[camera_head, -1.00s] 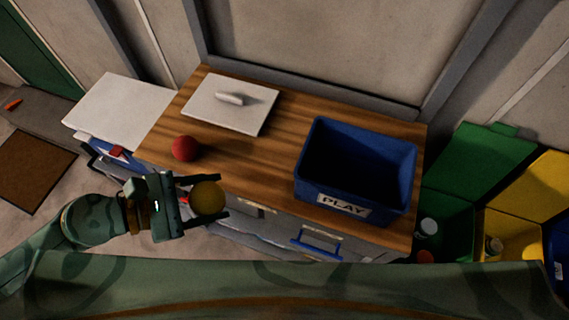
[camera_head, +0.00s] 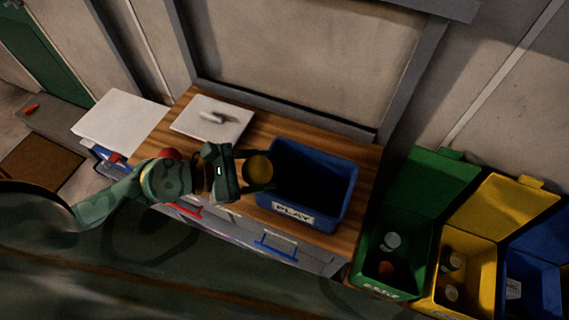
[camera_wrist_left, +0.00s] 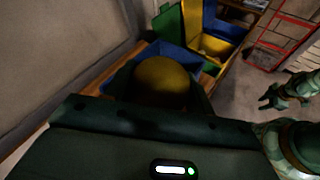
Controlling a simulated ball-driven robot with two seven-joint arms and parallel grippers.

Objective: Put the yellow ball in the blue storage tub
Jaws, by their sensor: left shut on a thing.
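My left gripper (camera_head: 262,170) is shut on the yellow ball (camera_head: 258,167) and holds it up over the left edge of the blue storage tub (camera_head: 320,213). The tub stands open on the wooden counter, with a PLAY label on its front. In the left wrist view the ball (camera_wrist_left: 162,80) sits between the fingers and hides much of the tub (camera_wrist_left: 190,62) behind it. My right gripper (camera_wrist_left: 268,96) shows at the right of the left wrist view, away from the tub, with its fingers apart and empty.
A red ball (camera_head: 170,154) is partly hidden behind my left arm. A white lid-like panel (camera_head: 212,120) lies on the wooden counter (camera_head: 262,129). Open green (camera_head: 366,264), yellow (camera_head: 480,288) and blue (camera_head: 535,290) bins stand right of the counter.

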